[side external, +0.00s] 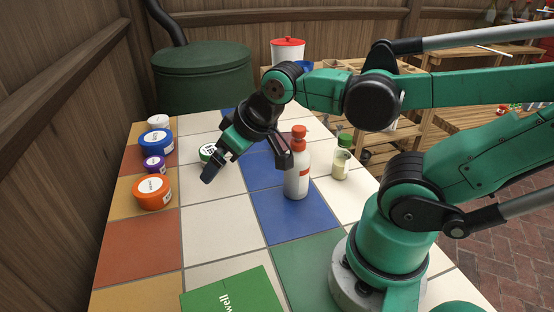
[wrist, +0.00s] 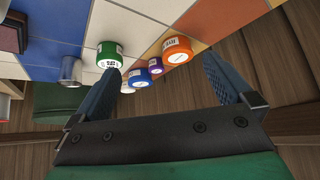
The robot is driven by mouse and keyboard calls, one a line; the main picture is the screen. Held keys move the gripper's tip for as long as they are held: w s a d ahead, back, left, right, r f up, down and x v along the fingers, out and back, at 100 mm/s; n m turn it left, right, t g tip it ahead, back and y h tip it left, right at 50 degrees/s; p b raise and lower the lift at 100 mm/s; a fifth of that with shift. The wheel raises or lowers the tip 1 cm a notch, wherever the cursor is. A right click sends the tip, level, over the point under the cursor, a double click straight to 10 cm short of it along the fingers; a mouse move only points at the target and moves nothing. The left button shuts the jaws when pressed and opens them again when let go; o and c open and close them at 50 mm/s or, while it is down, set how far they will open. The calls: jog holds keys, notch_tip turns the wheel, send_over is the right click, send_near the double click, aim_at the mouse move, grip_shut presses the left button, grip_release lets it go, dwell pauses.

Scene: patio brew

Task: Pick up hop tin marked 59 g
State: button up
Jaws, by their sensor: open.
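Several round, labelled tins stand on the tiled table, and I cannot read which is marked 59 g. In the side view, a white tin (side external: 159,121), blue tin (side external: 156,143), purple tin (side external: 154,164) and orange tin (side external: 152,192) line the left edge. A green tin (side external: 206,152) is right of them, partly hidden by my gripper (side external: 246,170). My gripper is open, empty and above the table. The wrist view shows the green (wrist: 110,56), white (wrist: 126,86), blue (wrist: 139,78), purple (wrist: 155,67) and orange (wrist: 177,50) tins beyond my fingers (wrist: 158,66).
A green booklet or box (side external: 233,296) lies at the front. A green barrel (side external: 204,80) is behind the table. The front-left tiles are clear.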

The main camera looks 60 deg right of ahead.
aim_at(211, 151)
jog(key=w+d+f+m+h, duration=0.2)
jog(key=w+m+h, duration=0.1)
jog(key=w, duration=0.1)
jog(key=w+d+f+m+h, duration=0.2)
jog(key=w+d+m+h, duration=0.1)
jog(key=w, duration=0.2)
jog(key=w+d+f+m+g+h, duration=0.1)
jog(key=w+d+f+m+h, duration=0.1)
jog(key=w+d+m+h, duration=0.1)
jog(key=shift+w+f, duration=0.2)
jog(key=shift+w, duration=0.45)
jog(key=f+m+h, duration=0.1)
jog(key=d+f+m+h, duration=0.1)
jog(key=f+m, duration=0.1)
jog(key=shift+w+d+f+h, duration=0.15)
jog(key=shift+w+f+h, duration=0.1)
jog(key=shift+w+h, duration=0.15)
jog(key=shift+x, duration=2.85)
jog(key=c, duration=1.1)
